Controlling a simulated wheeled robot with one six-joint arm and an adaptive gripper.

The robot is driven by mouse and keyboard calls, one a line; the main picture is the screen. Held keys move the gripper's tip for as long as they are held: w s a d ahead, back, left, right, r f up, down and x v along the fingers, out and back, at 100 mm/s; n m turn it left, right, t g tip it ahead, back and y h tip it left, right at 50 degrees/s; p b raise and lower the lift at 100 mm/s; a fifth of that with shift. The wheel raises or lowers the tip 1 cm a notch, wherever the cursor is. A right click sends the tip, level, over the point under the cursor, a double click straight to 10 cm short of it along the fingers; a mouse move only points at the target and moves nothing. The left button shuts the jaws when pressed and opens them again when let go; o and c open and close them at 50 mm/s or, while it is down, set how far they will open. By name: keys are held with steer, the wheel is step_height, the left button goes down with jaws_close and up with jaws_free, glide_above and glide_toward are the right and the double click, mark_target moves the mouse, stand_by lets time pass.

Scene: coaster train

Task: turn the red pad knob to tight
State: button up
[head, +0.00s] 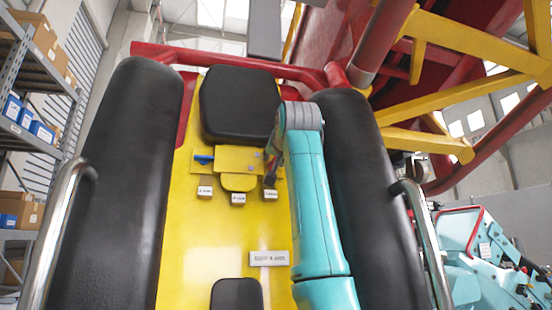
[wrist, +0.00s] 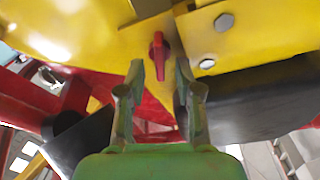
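The red pad knob (wrist: 158,55) is a narrow red handle on a yellow plate (wrist: 203,38). Its long side runs nearly upright in the wrist view. My gripper (wrist: 160,72) is open, with one finger on each side of the knob's lower end in the picture. A gap shows on both sides, and I see no contact. I cannot tell how deep the fingertips reach. In the head view my gripper (head: 271,168) is at the right edge of the yellow plate (head: 238,158), and the knob is not clearly visible behind it.
A blue knob (head: 203,158) sits at the plate's left side. Small labelled blocks (head: 238,199) sit below it. Black padded bars (head: 125,180) flank the yellow panel on both sides. A black headrest pad (head: 240,105) is above. Bolt heads (wrist: 224,22) are beside the red knob.

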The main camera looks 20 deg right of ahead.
jaws_close()
steer(key=shift+m, duration=0.3)
steer(key=shift+d+f+m+g+h, duration=0.1)
steer(key=shift+m+g+h, duration=0.3)
steer(key=shift+m, duration=2.05)
steer(key=shift+f+m+g+h, duration=0.1)
steer(key=shift+m+g+h, duration=0.35)
steer(key=shift+m, duration=2.05)
steer(key=shift+d+f+m+g+h, duration=0.1)
steer(key=shift+m+g+h, duration=0.3)
steer(key=shift+m, duration=2.05)
steer(key=shift+g, duration=0.25)
